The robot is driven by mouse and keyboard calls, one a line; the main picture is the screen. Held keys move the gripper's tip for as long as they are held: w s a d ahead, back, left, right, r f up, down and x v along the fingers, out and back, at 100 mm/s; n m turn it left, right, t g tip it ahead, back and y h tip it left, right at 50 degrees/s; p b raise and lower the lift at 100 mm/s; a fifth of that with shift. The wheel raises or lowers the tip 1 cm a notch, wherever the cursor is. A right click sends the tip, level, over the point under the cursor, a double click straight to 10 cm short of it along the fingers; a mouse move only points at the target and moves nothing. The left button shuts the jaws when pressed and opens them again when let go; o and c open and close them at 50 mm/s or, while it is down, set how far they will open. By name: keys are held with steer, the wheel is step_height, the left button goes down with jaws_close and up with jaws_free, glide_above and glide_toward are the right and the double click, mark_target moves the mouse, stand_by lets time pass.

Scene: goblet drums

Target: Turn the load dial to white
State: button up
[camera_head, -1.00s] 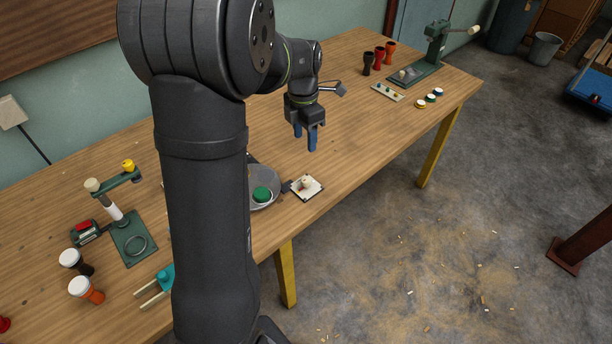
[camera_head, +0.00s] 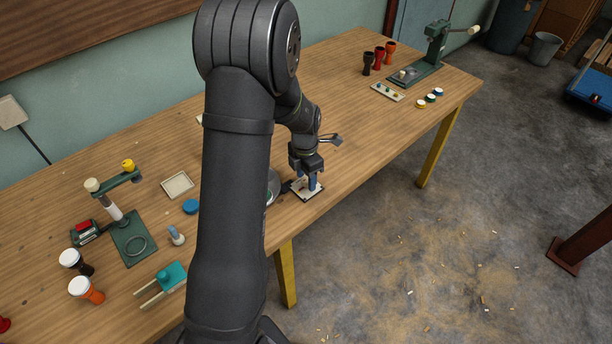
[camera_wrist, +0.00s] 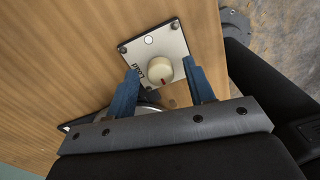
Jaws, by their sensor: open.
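The load dial is a cream round knob (camera_wrist: 160,70) on a square white plate (camera_wrist: 135,48). A dark red mark shows on the knob's near side in the wrist view. The plate carries a white round spot (camera_wrist: 149,40) beyond the knob and lettering to the knob's left. My gripper (camera_wrist: 161,67) is open, its two blue fingers to the left and right of the knob with visible gaps. In the head view my gripper (camera_head: 311,186) is low over the plate (camera_head: 306,195), and its fingers largely hide the knob.
A grey round scale pan (camera_head: 273,187) is beside the plate, partly hidden by my arm. The table's front edge is close by. A green press (camera_head: 131,238) stands at left, a teal block (camera_head: 172,275) near the front. Bare wood lies right of the dial.

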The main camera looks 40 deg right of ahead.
steer(key=c, duration=1)
